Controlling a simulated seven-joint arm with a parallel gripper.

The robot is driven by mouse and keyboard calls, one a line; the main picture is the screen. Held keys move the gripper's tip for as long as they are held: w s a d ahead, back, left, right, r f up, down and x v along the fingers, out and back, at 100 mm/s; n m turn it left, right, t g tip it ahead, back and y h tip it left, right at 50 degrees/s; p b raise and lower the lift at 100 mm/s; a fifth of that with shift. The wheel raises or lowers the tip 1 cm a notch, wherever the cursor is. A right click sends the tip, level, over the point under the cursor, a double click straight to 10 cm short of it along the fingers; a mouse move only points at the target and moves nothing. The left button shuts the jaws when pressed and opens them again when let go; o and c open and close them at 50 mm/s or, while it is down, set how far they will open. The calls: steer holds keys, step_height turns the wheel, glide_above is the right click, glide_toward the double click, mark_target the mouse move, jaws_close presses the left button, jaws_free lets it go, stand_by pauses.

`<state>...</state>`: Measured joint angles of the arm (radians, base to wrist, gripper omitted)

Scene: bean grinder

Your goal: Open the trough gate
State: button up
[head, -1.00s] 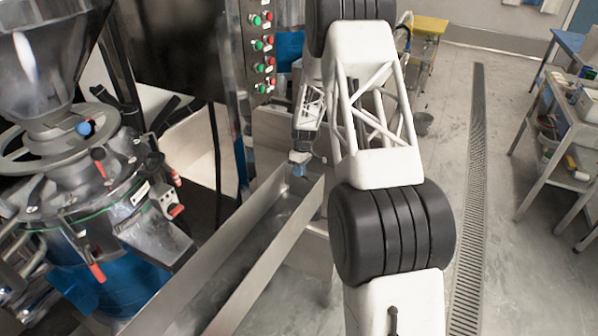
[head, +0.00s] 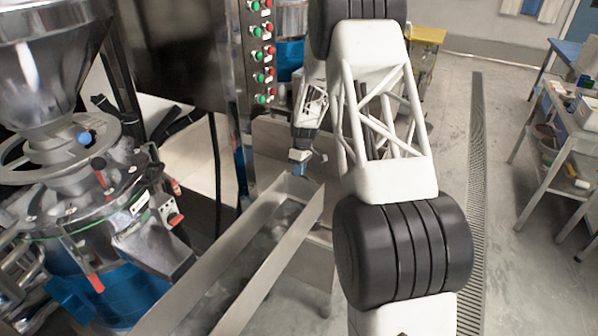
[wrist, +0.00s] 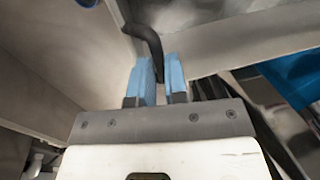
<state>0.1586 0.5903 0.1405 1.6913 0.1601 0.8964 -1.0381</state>
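The metal trough (head: 187,290) runs diagonally from lower left to the middle of the head view. My gripper (head: 300,165), with blue fingertips, is at its far end. The wrist view shows the two blue fingers of my gripper (wrist: 160,78) close together. A curved black handle (wrist: 146,36) comes down from the metal edge, and its lower end lies between the fingers, filling the narrow gap. My gripper appears shut on it. The gate itself cannot be clearly made out at the trough's end.
The grinder with its metal hopper (head: 45,65) stands at the left. A button panel (head: 262,60) is behind the trough. A shelf cart (head: 560,130) stands at the right. A floor drain (head: 477,130) runs along clear floor.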

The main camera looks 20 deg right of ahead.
steer(key=shift+o, duration=0.7)
steer(key=shift+r, duration=0.15)
step_height(320, 180, up, 8)
steer(key=w+d, duration=0.1)
stand_by(0.5)
